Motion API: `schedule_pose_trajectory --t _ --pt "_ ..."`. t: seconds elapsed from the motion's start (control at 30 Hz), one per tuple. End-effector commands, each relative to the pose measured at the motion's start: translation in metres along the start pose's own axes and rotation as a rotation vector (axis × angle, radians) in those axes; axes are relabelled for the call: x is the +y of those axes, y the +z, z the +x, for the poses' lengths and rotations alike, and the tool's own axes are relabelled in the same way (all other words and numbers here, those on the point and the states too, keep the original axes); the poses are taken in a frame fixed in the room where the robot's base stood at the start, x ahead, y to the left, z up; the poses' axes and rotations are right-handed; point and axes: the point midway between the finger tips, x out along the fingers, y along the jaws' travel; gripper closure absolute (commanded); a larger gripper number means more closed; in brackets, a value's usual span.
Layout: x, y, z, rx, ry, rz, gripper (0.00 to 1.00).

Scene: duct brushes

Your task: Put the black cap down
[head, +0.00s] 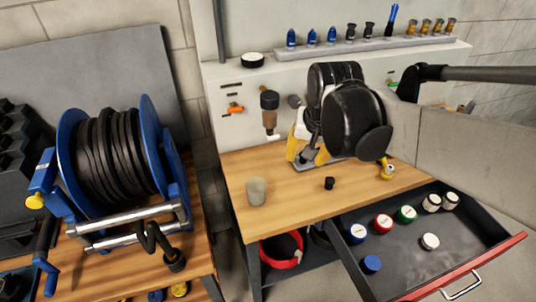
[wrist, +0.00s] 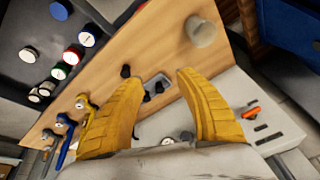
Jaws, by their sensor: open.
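My arm hides part of the bench behind the gripper.
A pale cup (head: 256,191) stands on the bench left of the cap. An open drawer (head: 462,269) with several coloured-lid jars juts out at front right. A blue hose reel (head: 115,160) stands at left. Bench between cup and cap is clear.

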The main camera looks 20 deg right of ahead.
Motion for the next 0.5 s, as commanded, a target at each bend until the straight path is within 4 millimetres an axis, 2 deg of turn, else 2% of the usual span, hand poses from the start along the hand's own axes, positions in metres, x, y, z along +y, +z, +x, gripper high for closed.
schedule_pose_trajectory --t 0.03,0.2,0.33,0.5 --pt "-0.009 0.016 -0.008 0.031 -0.022 -0.07 0.58" --pt "-0.029 0.057 -0.027 0.146 -0.088 -0.295 0.58" --pt "-0.038 0.081 -0.033 0.215 -0.123 -0.422 0.58" --pt "-0.044 0.095 -0.035 0.265 -0.146 -0.506 0.58"
